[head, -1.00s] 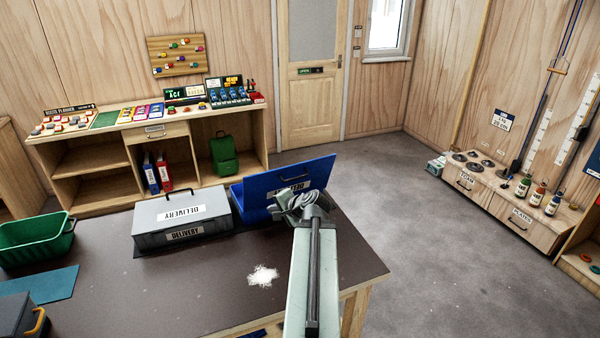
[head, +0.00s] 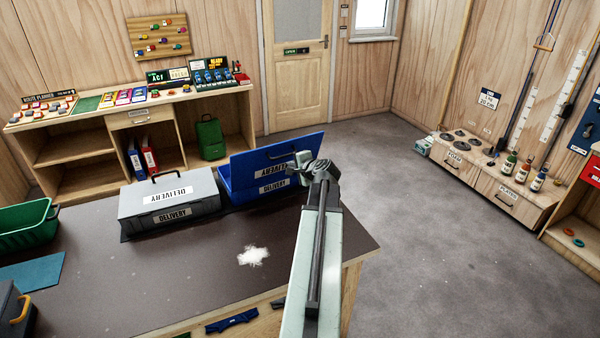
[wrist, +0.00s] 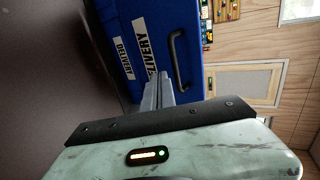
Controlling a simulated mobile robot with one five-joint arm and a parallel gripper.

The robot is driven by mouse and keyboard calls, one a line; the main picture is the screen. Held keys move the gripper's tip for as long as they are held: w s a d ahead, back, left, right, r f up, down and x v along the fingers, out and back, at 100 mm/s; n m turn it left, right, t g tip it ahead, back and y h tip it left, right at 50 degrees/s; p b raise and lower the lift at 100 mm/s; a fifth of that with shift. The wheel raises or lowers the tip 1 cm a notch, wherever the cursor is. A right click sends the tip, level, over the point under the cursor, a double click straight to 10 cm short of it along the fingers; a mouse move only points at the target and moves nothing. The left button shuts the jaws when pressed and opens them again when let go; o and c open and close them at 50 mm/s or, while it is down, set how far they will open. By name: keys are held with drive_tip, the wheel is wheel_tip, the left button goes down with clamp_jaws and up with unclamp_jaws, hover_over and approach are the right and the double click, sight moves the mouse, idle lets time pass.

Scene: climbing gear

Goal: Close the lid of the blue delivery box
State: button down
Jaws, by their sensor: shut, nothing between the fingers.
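The blue delivery box (head: 240,190) stands at the table's far edge in the head view. Its blue lid (head: 262,148) is open, standing up at the back, with a dark handle and a white DELIVERY label. My gripper (head: 297,165) is shut and empty, in front of the lid's right part; I cannot tell whether it touches. It hides part of the lid and the box's right end. In the wrist view, the shut fingers (wrist: 157,90) point toward the blue lid (wrist: 135,25), beside its handle (wrist: 176,58).
A closed grey delivery box (head: 170,200) stands directly left of the blue one. A green crate (head: 28,228) and a dark box (head: 14,305) are farther left. A white powdery patch (head: 253,256) lies on the otherwise clear front part of the dark table (head: 180,285).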

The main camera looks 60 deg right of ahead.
drive_tip(key=shift+w+d+r, duration=0.15)
drive_tip(key=shift+w+d, duration=0.35)
drive_tip(key=shift+w, duration=0.3)
drive_tip(key=shift+w+d+r, duration=0.15)
drive_tip(key=shift+w+d, duration=0.3)
drive_tip(key=shift+w, duration=0.3)
